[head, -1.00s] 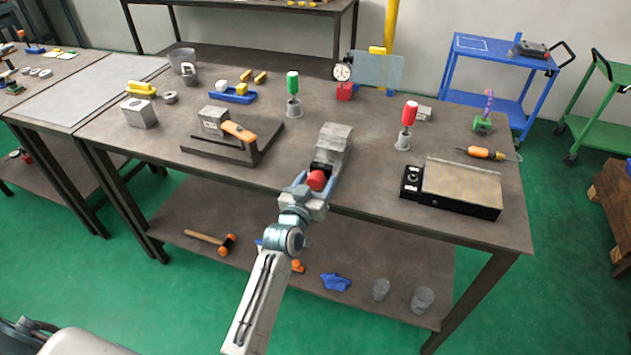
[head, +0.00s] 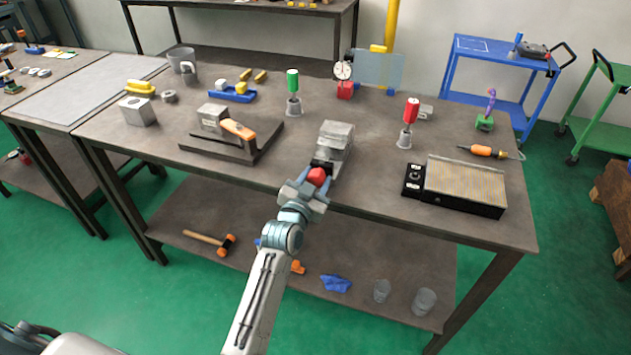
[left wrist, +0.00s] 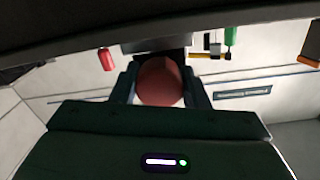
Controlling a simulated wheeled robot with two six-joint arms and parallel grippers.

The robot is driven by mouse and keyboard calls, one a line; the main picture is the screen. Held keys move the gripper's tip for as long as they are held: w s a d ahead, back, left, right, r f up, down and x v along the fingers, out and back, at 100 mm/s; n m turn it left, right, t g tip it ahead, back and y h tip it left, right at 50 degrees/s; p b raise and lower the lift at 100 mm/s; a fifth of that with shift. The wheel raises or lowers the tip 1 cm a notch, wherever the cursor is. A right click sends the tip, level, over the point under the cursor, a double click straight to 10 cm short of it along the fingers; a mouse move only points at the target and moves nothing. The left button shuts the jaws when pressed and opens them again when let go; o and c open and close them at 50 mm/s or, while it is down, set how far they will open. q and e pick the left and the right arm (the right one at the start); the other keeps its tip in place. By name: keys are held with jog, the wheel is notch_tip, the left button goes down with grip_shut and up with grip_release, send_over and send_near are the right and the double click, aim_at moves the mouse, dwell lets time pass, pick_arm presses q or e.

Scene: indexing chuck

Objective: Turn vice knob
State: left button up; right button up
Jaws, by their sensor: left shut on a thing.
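The vice (head: 334,143) is a grey block-shaped device at the front edge of the workbench. Its red round knob (head: 317,177) faces the front. My left gripper (head: 308,184) is shut on the knob, with one finger on each side of it. In the left wrist view the red knob (left wrist: 160,82) sits between the two dark fingers, in front of the vice body. The gripper appears rolled relative to the bench in the head view. My right gripper is not in view.
A grey plate with a block and orange-handled tool (head: 238,130) lies left of the vice. A black-framed ribbed plate (head: 464,186) lies to the right. Green (head: 293,81) and red (head: 411,111) handled tools stand behind. Floor in front is clear.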

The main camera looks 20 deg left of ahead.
pick_arm(q)
jog(key=o, duration=1)
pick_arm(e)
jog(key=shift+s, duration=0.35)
pick_arm(q)
jog(key=shift+s+f, duration=0.1)
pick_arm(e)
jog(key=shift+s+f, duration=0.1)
pick_arm(q)
jog(key=shift+s, duration=0.35)
jog(key=shift+s+a+b, duration=0.2)
jog(key=shift+s+b, duration=0.45)
jog(key=shift+s, duration=1.85)
jog(key=shift+s+a+b, duration=0.15)
jog(key=shift+s+b, duration=0.45)
jog(key=shift+s, duration=1.85)
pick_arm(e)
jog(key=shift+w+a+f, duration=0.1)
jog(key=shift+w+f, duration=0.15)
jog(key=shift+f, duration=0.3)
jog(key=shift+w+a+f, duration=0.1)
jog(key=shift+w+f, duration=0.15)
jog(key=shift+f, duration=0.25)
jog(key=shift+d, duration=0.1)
